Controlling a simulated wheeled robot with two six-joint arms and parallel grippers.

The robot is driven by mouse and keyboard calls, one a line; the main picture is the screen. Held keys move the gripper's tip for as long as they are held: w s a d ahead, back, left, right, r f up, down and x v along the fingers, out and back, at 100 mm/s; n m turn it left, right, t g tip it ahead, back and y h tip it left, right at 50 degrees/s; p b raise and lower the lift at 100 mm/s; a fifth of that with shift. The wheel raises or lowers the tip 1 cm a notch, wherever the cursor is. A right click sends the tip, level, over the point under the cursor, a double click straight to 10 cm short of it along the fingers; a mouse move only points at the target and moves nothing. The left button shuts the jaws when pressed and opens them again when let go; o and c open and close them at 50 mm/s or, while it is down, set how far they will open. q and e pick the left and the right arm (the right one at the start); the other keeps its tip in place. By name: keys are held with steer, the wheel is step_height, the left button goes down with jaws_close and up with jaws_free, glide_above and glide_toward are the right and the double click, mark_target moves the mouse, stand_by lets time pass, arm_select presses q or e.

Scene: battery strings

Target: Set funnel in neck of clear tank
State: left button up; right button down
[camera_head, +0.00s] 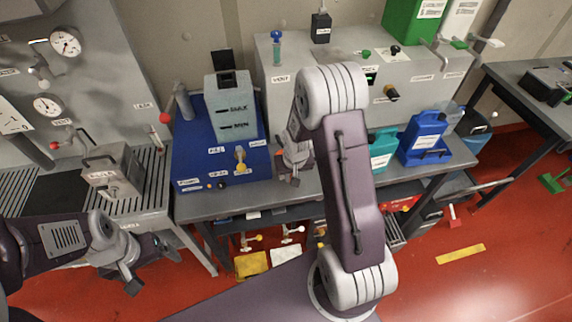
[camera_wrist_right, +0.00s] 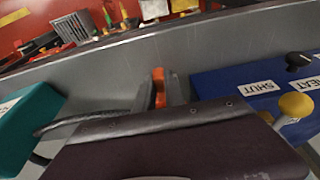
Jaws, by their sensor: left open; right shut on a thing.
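My right gripper (camera_head: 289,168) hangs right of the blue unit, partly hidden by my arm. In the right wrist view it (camera_wrist_right: 158,90) is shut on a small orange thing (camera_wrist_right: 158,86); I cannot tell whether this is the funnel. My left gripper (camera_head: 154,265) is open and empty at the lower left, away from the tank.
A teal jug (camera_head: 381,150) and a blue jug (camera_head: 424,137) stand on the bench to the right, with a pale translucent vessel (camera_head: 453,116) beside them. A grey cabinet (camera_head: 330,65) stands behind. A metal box (camera_head: 110,172) sits at the left on a slatted bench.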

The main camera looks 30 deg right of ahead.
steer(key=shift+r, duration=0.1)
steer(key=shift+r+p, duration=1.8)
steer(key=shift+r, duration=0.15)
steer(key=shift+a+f, duration=0.1)
